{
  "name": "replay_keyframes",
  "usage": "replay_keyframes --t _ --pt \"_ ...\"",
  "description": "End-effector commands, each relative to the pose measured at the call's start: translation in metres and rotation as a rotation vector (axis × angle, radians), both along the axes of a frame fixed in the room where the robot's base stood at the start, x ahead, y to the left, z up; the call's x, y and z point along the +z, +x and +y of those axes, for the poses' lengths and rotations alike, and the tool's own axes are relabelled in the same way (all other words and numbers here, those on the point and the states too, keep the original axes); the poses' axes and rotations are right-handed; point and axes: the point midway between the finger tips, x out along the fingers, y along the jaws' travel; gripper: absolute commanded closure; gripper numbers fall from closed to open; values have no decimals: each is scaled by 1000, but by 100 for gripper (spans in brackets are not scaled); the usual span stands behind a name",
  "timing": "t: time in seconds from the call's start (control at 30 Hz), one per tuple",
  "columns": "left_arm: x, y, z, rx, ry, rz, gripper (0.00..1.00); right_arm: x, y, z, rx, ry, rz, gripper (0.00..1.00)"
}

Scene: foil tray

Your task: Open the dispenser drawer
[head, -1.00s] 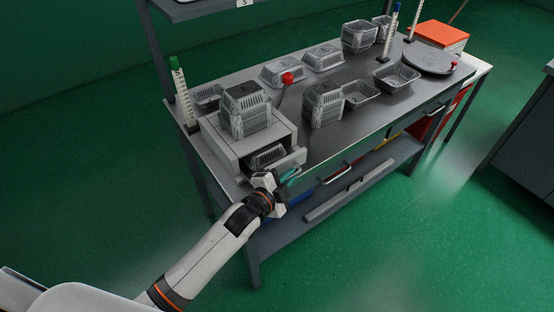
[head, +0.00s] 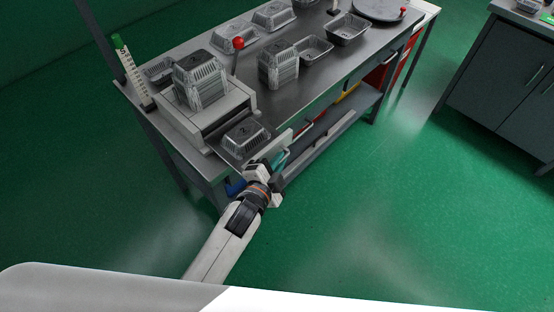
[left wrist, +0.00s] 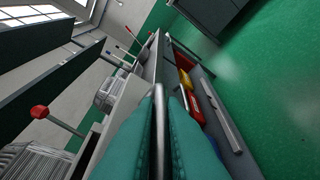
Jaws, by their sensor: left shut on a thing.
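The dispenser (head: 229,100) is a light grey box on the left end of the metal table in the head view. Its drawer (head: 272,146) is pulled out toward me, with an upside-down foil tray (head: 247,138) marked 2 in it. My left gripper (head: 281,161) is at the drawer's front. In the left wrist view its teal fingers (left wrist: 158,112) are shut on a metal bar handle (left wrist: 160,130). The fingers hide part of the handle. My right gripper is not in view.
Foil trays are stacked on the dispenser (head: 200,88) and stand elsewhere on the table (head: 335,72). A red-knobbed lever (head: 238,43) rises beside the dispenser. A lower shelf (head: 325,140) runs under the table. The green floor to the right is clear.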

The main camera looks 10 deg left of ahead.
Motion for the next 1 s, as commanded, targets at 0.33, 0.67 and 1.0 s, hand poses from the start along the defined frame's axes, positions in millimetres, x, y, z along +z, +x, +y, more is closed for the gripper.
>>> replay_keyframes --t 0.33,0.67,1.0 --pt "0 0 0 -1 0 1 82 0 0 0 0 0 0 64" --pt "7 -42 14 -1 1 4 82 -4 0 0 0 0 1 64" --pt "21 -101 33 -1 -1 3 82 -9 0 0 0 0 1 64"
